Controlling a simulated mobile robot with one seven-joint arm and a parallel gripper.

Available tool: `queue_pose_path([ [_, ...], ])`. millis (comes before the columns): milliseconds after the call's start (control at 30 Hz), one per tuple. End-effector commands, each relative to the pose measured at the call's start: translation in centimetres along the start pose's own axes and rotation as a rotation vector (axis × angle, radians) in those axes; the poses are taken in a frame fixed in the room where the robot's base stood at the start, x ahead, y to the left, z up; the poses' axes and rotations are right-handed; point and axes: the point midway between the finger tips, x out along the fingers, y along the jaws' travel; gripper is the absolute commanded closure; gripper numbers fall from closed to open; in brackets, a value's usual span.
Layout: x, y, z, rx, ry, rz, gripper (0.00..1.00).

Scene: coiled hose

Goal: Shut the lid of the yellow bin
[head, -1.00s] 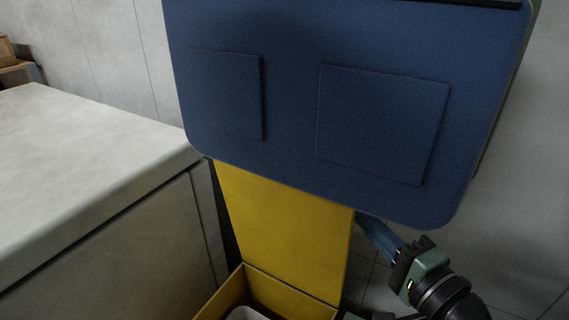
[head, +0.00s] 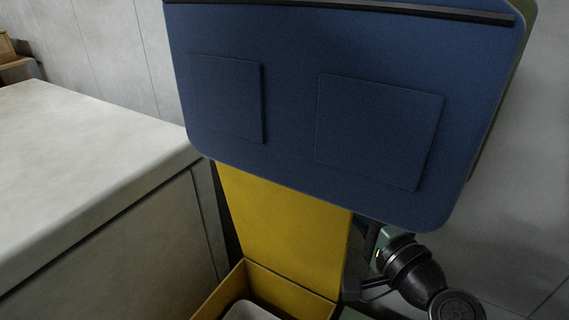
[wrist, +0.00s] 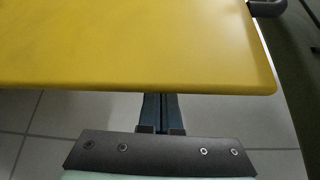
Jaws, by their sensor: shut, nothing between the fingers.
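The yellow bin (head: 231,290) is at the bottom of the head view, its top open. Its yellow lid (head: 285,220) stands raised at the back of the bin, and its upper part is hidden. My gripper (head: 392,248) is to the right of the lid in the head view, with its fingertips hidden. In the wrist view the lid's panel (wrist: 130,45) fills the top. My gripper's fingers (wrist: 161,112) are shut and empty there, their tips passing out of sight behind the panel's edge. I cannot tell whether they touch it.
A pale-topped cabinet (head: 85,165) stands close on the left of the bin. A whitish object (head: 250,311) lies inside the bin. A grey wall (head: 105,45) is behind. Tiled floor (head: 510,285) is open on the right.

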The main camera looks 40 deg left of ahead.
Motion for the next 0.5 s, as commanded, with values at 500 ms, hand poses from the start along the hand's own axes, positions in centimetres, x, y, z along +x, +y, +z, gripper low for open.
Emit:
queue_pose_path([
  [500, -1.8, -0.1, 2.6, 0.001, 0.001, -0.001, 1.0],
])
